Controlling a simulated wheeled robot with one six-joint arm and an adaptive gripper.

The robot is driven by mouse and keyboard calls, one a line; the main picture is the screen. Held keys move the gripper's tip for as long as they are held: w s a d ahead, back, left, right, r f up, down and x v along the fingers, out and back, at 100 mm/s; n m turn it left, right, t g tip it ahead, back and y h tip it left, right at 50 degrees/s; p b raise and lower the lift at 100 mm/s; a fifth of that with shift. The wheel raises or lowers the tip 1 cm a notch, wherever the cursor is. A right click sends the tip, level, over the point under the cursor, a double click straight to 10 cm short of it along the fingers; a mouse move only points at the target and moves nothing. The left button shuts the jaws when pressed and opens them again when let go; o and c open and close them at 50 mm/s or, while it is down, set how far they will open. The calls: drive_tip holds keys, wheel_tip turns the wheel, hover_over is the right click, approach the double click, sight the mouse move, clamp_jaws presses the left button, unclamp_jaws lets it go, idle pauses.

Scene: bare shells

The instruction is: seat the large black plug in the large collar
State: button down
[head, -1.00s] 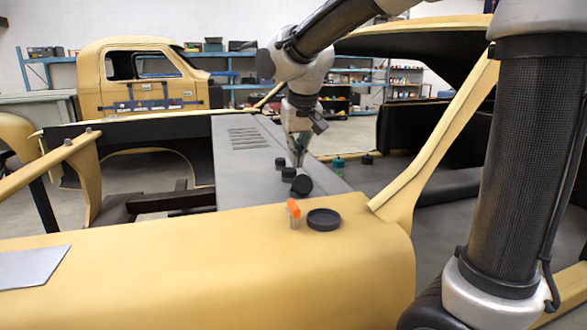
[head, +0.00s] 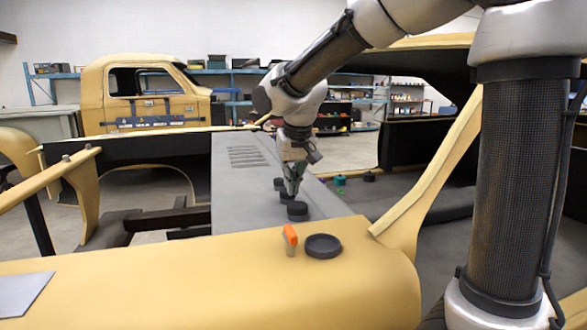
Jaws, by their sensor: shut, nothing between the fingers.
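A black round plug-like piece (head: 298,211), the largest on the grey panel, stands level near the panel's front edge. I cannot tell whether it sits in a collar. My gripper (head: 293,193) points down just above and behind it. Its fingers are shut with nothing visible between them. Two smaller black round pieces, one nearer (head: 286,198) and one farther (head: 280,184), stand just left of the fingers. A wide, shallow black round piece with a raised rim (head: 323,247) lies on the yellow body; I cannot tell whether it is a collar.
Small green (head: 340,181) and black (head: 369,176) pieces lie right of the panel (head: 240,190). A yellow sloping pillar (head: 440,165) rises at right. The panel's left side is clear.

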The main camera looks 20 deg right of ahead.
drive_tip(key=shift+x, duration=1.25)
drive_tip(key=shift+r, duration=0.1)
